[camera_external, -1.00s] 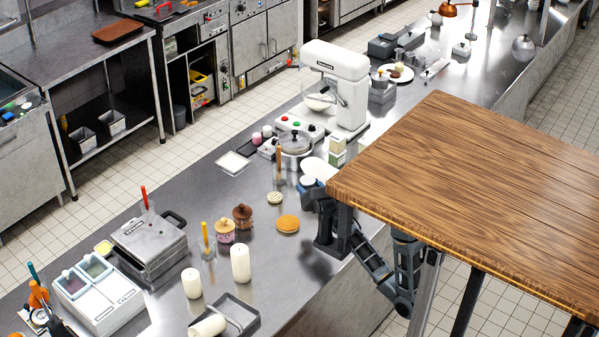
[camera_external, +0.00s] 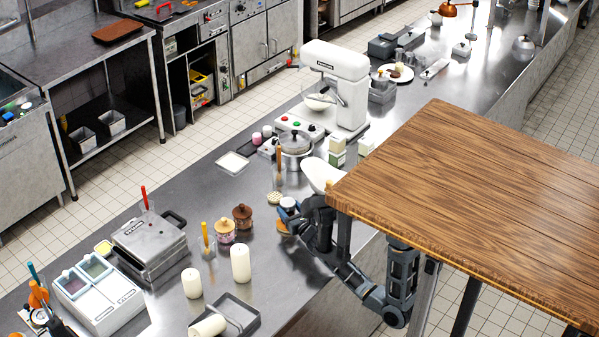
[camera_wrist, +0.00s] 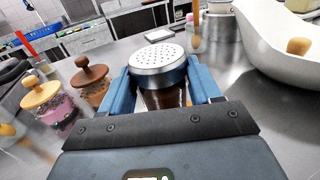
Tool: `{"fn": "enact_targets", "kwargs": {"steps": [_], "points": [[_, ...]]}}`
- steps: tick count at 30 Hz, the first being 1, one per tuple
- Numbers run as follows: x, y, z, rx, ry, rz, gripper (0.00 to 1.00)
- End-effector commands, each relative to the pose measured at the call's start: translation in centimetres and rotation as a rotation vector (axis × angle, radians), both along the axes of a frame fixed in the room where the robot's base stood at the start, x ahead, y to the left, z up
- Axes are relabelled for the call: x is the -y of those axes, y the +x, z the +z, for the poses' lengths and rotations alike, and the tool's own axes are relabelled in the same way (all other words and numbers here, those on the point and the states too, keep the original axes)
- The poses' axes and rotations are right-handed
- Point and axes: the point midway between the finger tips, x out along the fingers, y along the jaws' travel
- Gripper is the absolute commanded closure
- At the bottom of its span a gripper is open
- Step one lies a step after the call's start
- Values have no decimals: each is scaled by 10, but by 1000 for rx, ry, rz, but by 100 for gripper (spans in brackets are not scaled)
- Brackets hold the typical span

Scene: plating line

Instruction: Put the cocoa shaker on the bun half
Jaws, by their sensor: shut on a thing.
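The cocoa shaker (camera_wrist: 158,65) has a perforated silver lid and a see-through body with brown contents. My gripper (camera_wrist: 165,88) is shut on it, one blue finger on each side, and holds it upright. In the external view my gripper (camera_external: 290,208) is over the steel counter, left of the wooden tabletop. A flat orange-brown round (camera_external: 283,227), which looks like the bun half, shows just below the gripper, partly hidden by it. The wrist view does not show it. I cannot tell the height of the shaker above the counter.
Two lidded jars (camera_external: 242,216) stand left of the gripper. A pale speckled disc (camera_external: 273,197) and a pot (camera_external: 294,158) are behind it. A white scoop-shaped dish (camera_external: 318,174) is close on the right. Candles (camera_external: 241,263) stand in front. The wooden tabletop (camera_external: 470,200) overhangs the arm.

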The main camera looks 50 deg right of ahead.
Motion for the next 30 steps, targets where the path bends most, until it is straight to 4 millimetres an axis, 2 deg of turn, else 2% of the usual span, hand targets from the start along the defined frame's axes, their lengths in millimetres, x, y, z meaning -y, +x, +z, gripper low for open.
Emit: {"fn": "enact_targets", "kwargs": {"steps": [8, 9, 17, 26, 30], "points": [[0, 0, -3, 1, 0, 0, 73], [0, 0, -3, 0, 0, 0, 36], [0, 0, -3, 0, 0, -1, 12], [1, 0, 2, 1, 0, -1, 12], [-6, -13, -1, -1, 2, 1, 12]]}}
